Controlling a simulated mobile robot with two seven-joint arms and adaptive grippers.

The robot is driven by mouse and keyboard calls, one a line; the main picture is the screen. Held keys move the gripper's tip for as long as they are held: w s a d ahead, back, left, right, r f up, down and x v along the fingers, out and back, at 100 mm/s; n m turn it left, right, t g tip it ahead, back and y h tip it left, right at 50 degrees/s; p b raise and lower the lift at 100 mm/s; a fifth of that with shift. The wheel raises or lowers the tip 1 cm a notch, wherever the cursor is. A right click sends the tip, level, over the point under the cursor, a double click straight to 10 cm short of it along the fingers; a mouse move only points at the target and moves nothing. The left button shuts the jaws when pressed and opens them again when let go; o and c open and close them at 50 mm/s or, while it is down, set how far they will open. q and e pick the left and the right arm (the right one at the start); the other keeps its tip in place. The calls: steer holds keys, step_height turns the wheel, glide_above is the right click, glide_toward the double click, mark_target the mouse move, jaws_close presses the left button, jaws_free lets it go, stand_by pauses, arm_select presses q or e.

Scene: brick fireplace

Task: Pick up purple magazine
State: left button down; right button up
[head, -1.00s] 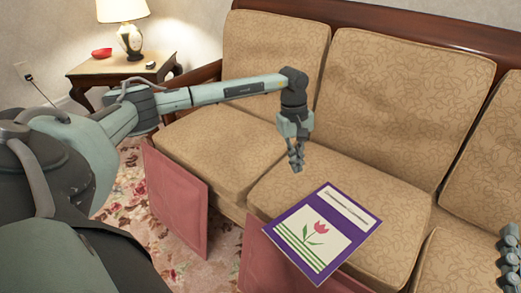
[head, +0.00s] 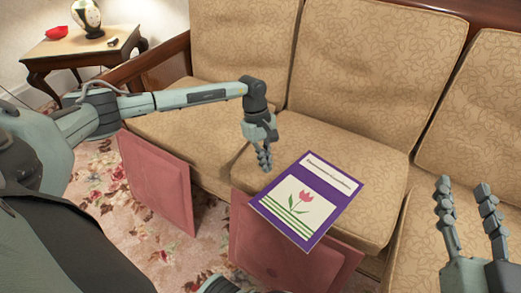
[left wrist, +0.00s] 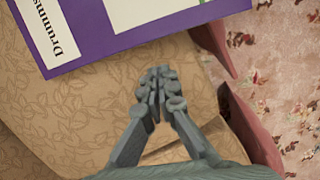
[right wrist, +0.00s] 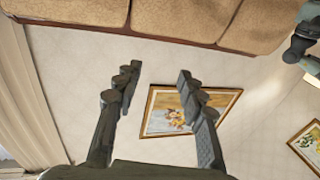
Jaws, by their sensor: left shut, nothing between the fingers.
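The purple magazine (head: 321,217), with a white panel and a pink tulip on its cover, lies on the front of the middle sofa seat cushion. Its near edge reaches past the cushion's front. It also shows at the top of the left wrist view (left wrist: 97,43). My left gripper (head: 265,166) is shut and empty, pointing down above the cushion just left of the magazine, apart from it. It shows shut in the left wrist view (left wrist: 157,85) too. My right gripper (head: 465,186) is open and empty at the lower right, with its fingers pointing up; it also shows in the right wrist view (right wrist: 155,85).
The beige sofa (head: 345,60) has a wooden frame. Red pads (head: 158,183) stand against its front above a floral rug (head: 110,205).

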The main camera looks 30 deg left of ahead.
mark_target(277, 178)
arm_select(q)
steer(key=shift+s+d, duration=0.2)
steer(key=shift+d, duration=0.4)
steer(key=shift+s+d, duration=0.2)
steer(key=shift+d, duration=0.4)
steer(key=shift+s+d, duration=0.15)
steer(key=shift+d, duration=0.35)
steer(key=shift+s+d, duration=0.15)
steer(key=shift+d, duration=0.35)
steer(key=shift+a, duration=0.15)
